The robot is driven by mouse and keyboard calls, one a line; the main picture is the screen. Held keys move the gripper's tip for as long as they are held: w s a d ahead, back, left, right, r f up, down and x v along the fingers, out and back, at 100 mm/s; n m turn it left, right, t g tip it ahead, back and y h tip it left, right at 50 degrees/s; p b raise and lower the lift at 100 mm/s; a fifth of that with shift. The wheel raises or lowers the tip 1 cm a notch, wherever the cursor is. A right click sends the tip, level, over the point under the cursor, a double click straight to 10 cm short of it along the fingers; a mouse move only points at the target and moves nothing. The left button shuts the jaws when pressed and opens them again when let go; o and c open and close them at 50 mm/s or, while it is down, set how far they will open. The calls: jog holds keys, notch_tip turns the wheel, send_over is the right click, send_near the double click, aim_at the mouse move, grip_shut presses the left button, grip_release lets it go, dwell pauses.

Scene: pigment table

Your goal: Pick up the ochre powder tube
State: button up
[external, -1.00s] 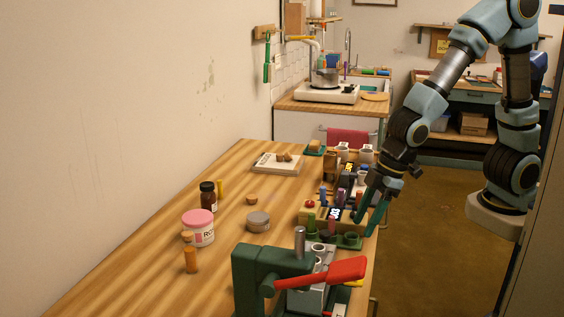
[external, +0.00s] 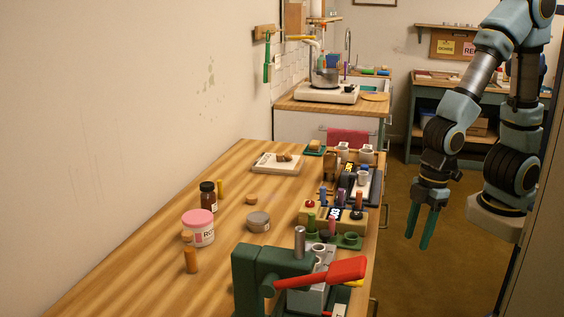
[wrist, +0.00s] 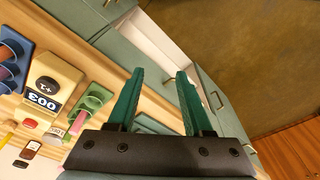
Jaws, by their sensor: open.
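My gripper (external: 421,226) hangs open and empty, fingers down, over the floor to the right of the table. In the wrist view its two green fingers are apart with nothing between them (wrist: 158,78). Several small tubes could be the ochre one: an orange-brown cylinder (external: 191,261) stands at the table's front left. A yellow-ochre cylinder (external: 220,188) stands behind the brown bottle, and an orange-topped tube (external: 359,199) stands in the group near the right edge. I cannot tell which holds ochre powder. All are apart from my gripper.
The beige block labelled 003 (wrist: 50,85) and a green holder (wrist: 92,105) stand near the table (external: 150,230) edge. A green press with a red lever (external: 335,272) stands in front. A pink-lidded jar (external: 198,230) stands left. Teal drawer fronts (wrist: 225,105) lie below the edge.

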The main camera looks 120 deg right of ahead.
jog(key=shift+o, duration=0.2)
jog(key=shift+o, duration=1)
